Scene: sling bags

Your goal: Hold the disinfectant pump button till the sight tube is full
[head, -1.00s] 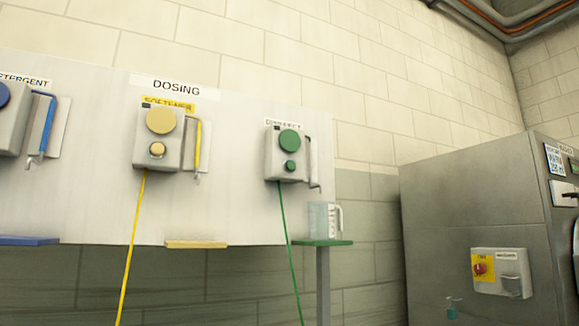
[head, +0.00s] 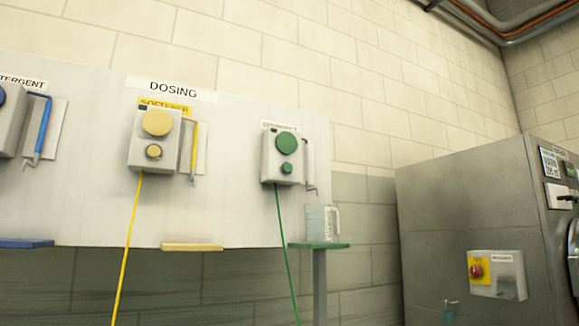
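The disinfectant pump (head: 283,158) is a grey box on the white dosing board, with a small label above it. It carries a large green disc (head: 287,143) and a smaller green button (head: 287,168) below. A thin tube (head: 309,165) runs down the pump's right side to a short spout; its fill level is too small to tell. A clear measuring jug (head: 321,223) stands upright on a green shelf (head: 319,245) below the spout. Neither of my grippers is in view.
The softener pump (head: 155,140) with its yellow button is left of the green one, and the detergent pump (head: 8,120) is at the left edge. Yellow and blue shelves jut out below. A grey machine (head: 470,215) with a red switch stands at the right.

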